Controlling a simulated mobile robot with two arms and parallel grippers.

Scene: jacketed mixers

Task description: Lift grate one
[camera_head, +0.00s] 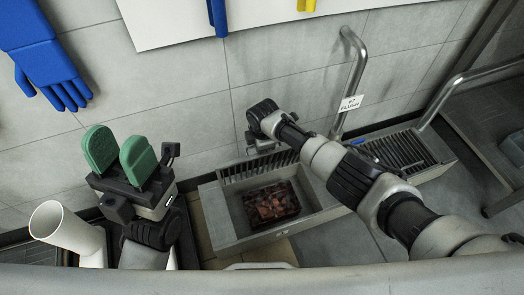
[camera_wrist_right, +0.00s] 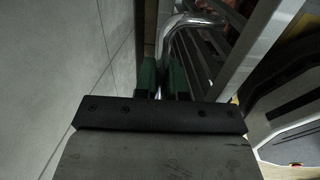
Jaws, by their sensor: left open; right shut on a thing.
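A dark slatted grate (camera_head: 258,165) stands tilted up at the back of the left floor basin (camera_head: 218,222), leaving most of the basin open. Grate slats also show in the right wrist view (camera_wrist_right: 198,58). My right gripper (camera_wrist_right: 163,80) is shut on the grate; its green fingers are close together there, and in the head view its own wrist hides them. A second grate (camera_head: 395,152) lies flat on the basin to the right. I cannot read a number on either grate. My left gripper (camera_head: 120,155) is raised at the left, open and empty, its green fingers apart.
A basket of reddish-brown debris (camera_head: 271,204) sits inside the open basin. A bent metal pipe (camera_head: 354,80) with a tag (camera_head: 350,103) rises between the basins. A white pipe (camera_head: 65,228) stands at lower left. Blue gloves (camera_head: 45,60) hang on the tiled wall.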

